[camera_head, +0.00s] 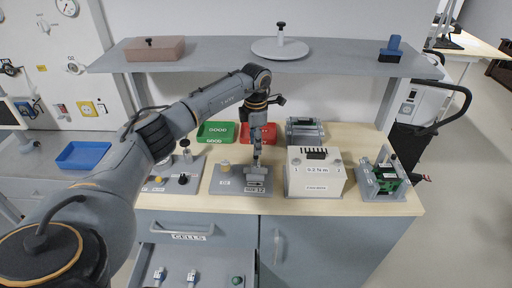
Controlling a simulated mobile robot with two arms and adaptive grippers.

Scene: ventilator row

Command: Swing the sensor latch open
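My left arm comes in from the left and bends down over the bench. My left gripper (257,163) points down at a grey plate (226,184) on the bench. A small grey block with a printed label (257,187) is on the right end of this plate, just below the fingertips. A small yellowish knob (225,166) is on the plate's left part. I cannot make out which part is the sensor latch; the gripper covers some of this area. The fingers look close together, but whether they are shut or touching anything is unclear. My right gripper is not in view.
A white box (316,186) and a green circuit board in a grey fixture (383,181) stand to the right. Green (216,132) and red (258,134) trays lie behind. A drawer (193,262) below stands open. A shelf (250,62) overhangs the bench.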

